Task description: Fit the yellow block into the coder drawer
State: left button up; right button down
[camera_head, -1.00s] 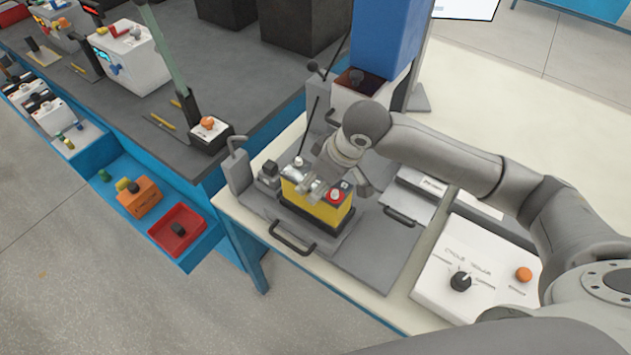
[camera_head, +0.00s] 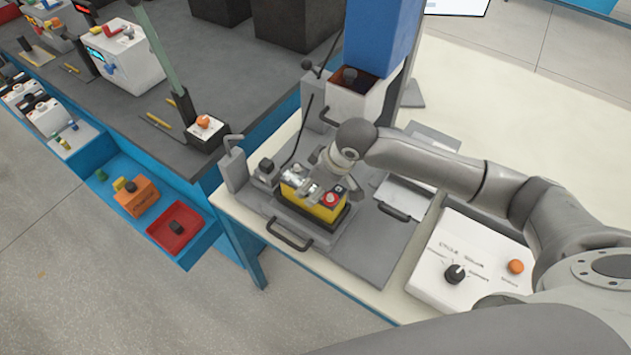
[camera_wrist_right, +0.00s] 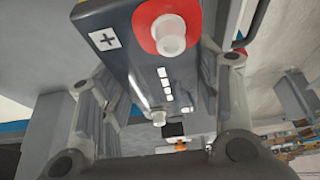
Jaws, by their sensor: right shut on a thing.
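The yellow block (camera_head: 297,198) has a dark top with a red-ringed terminal. My right gripper (camera_head: 312,189) is shut on its upper part from above. In the right wrist view, the block's dark top (camera_wrist_right: 125,45) shows a plus mark and lies between the two fingers of my right gripper (camera_wrist_right: 160,105). The block stands upright over a dark base in a grey tray-like drawer (camera_head: 330,243) with a front handle (camera_head: 290,234). I cannot tell whether the block is fully seated. My left gripper is not in view.
A grey lever post (camera_head: 233,165) stands at the tray's left. A white box with a knob (camera_head: 455,273) and orange button is at the right. A blue column (camera_head: 383,35) rises behind. A blue shelf with a red bin (camera_head: 175,228) is at the left.

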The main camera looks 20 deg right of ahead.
jog(key=shift+c, duration=2.4)
grip_release()
jog(key=shift+r, duration=0.1)
jog(key=b+v, duration=0.1)
jog(key=v, duration=1.1)
jog(key=shift+s, duration=0.15)
